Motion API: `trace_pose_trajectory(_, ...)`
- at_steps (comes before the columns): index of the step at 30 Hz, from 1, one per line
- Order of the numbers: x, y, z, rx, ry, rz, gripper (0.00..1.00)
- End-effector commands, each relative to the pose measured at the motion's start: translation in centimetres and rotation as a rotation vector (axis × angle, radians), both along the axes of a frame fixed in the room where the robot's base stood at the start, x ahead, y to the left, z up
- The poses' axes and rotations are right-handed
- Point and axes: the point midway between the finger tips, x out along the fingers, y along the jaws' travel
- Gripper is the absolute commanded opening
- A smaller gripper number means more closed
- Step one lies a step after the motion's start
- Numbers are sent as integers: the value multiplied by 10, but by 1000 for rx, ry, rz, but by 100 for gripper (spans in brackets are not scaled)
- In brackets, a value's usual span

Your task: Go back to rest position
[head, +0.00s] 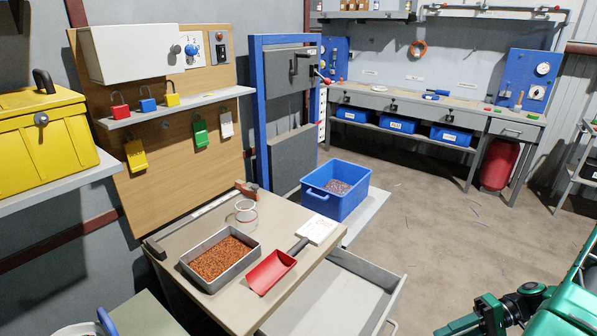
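My gripper does not show in the head view, so its opening and anything in it cannot be seen. A work table (183,241) stands in the lower middle. On it, a grey tray (254,262) holds copper-coloured granules (220,258). A red scoop (270,272) with a dark handle lies to the right of the tray. A clear glass jar (245,212) stands behind the tray, and a white card (318,229) lies at the right.
A blue bin (335,190) stands behind the table. An open drawer or low tray (345,295) juts out at the front right. Green machinery (560,308) fills the lower right corner. The floor (440,230) is mostly clear toward the far workbench (430,102).

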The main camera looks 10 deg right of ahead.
Motion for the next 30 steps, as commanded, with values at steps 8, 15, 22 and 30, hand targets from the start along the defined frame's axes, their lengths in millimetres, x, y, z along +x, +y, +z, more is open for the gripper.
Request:
trace_pose_trajectory(8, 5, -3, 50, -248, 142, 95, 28)
trace_pose_trajectory(15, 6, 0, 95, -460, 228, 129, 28)
trace_pose_trajectory(22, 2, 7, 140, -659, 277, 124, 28)
trace_pose_trajectory(30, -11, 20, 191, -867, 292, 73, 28)
